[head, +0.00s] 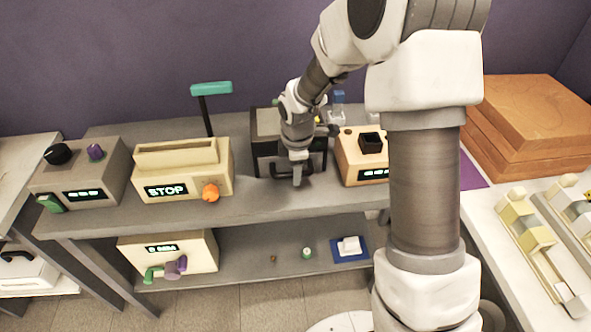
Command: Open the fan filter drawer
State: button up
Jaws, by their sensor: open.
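A dark box with a grey top (266,124) stands on the middle table, and a black bar handle (279,174) shows low on its front. It looks like the fan filter drawer unit, but no label is readable. My gripper (298,180) points down in front of the box at the handle, beside or over its right part. The gripper is open; whether its fingers are around the handle cannot be told. My gripper and wrist hide part of the box's front and top. The drawer appears closed.
A cream STOP box (182,160) with an orange knob stands left of the dark box. A cream box with a black block (358,150) stands close on the right. A lower shelf (270,275) holds smaller items. The table's front strip is clear.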

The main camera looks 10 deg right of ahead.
grip_shut()
dwell(1.4)
